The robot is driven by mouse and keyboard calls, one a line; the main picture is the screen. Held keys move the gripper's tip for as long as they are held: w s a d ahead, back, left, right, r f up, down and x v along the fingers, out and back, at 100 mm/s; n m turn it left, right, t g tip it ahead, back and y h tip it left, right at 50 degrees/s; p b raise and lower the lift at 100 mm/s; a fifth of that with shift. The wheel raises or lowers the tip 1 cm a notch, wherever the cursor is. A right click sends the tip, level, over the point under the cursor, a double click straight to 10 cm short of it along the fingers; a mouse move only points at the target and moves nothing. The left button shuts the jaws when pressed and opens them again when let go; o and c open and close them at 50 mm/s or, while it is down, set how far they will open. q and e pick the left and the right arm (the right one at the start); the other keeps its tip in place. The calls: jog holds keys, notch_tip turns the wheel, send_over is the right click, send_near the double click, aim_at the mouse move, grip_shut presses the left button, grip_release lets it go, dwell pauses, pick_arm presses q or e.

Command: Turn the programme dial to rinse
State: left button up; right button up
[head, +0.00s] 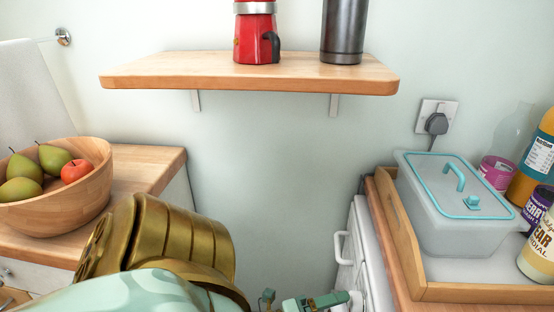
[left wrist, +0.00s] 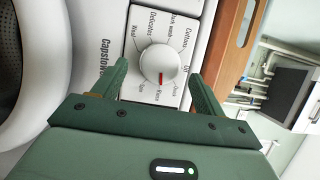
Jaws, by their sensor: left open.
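The programme dial (left wrist: 158,64) is a round white knob with a red mark, on the white control panel (left wrist: 137,14) of the washing machine in the left wrist view. The red mark points down in that picture, towards a small label that I cannot read surely. Labels such as Cottons, Delicates and Wool ring the dial. My left gripper (left wrist: 159,73) is open, its green fingers on either side of the dial with gaps visible. In the head view my left gripper (head: 308,300) shows at the bottom edge, beside the white machine (head: 369,245); the dial is hidden there. My right gripper is not in view.
A round door (left wrist: 20,75) lies left of the dial. In the head view, a wooden tray (head: 470,292) on the right worktop holds a lidded box (head: 440,215) and bottles. A fruit bowl (head: 50,207) stands left. A shelf (head: 250,75) spans the wall above.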

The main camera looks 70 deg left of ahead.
pick_arm(q)
jog(key=s+a+p, duration=0.1)
jog(key=s, duration=1.2)
jog(key=shift+s, duration=0.25)
jog(key=shift+f, duration=0.1)
